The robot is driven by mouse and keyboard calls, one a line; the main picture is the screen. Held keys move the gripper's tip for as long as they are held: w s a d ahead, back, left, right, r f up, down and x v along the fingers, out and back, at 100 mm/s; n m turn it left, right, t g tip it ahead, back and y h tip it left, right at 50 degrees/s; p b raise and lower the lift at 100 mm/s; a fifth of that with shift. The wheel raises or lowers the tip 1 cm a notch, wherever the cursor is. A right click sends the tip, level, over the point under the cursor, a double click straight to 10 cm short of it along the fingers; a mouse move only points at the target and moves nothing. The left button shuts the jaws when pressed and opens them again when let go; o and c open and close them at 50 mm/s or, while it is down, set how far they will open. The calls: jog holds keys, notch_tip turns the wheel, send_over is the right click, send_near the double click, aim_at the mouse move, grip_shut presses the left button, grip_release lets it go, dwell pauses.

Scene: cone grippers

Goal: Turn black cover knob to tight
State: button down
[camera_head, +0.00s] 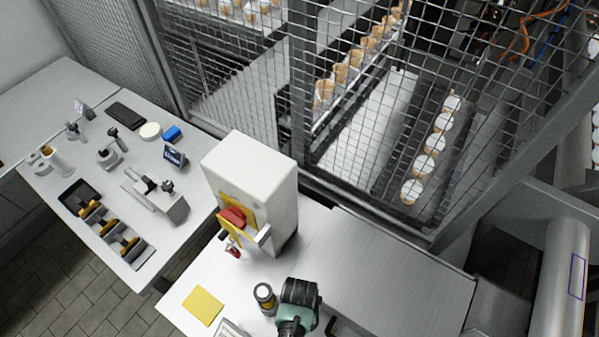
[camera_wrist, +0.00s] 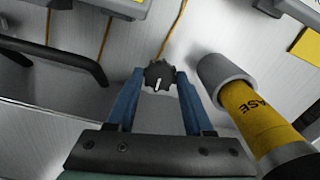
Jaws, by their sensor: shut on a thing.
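The black cover knob (camera_wrist: 158,74) is a dark, lobed knob with a short white mark on its face, in the upper middle of the wrist view. The mark stands nearly upright in the picture. My gripper (camera_wrist: 159,76) has its two blue fingers on either side of the knob and is shut on it. In the head view, my dark and green wrist (camera_head: 298,300) is over the front table, and it hides the knob and fingertips. I cannot read any tight marking around the knob.
A grease can with a yellow label (camera_wrist: 250,112) stands close right of my fingers; it also shows in the head view (camera_head: 265,298). A black handle (camera_wrist: 60,53) is at left. A white switch box (camera_head: 255,180) and mesh fence (camera_head: 290,75) stand behind.

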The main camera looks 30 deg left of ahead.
dwell(0.4)
jog(key=shift+c, duration=1.5)
grip_release()
notch_tip(320, 180, up, 13)
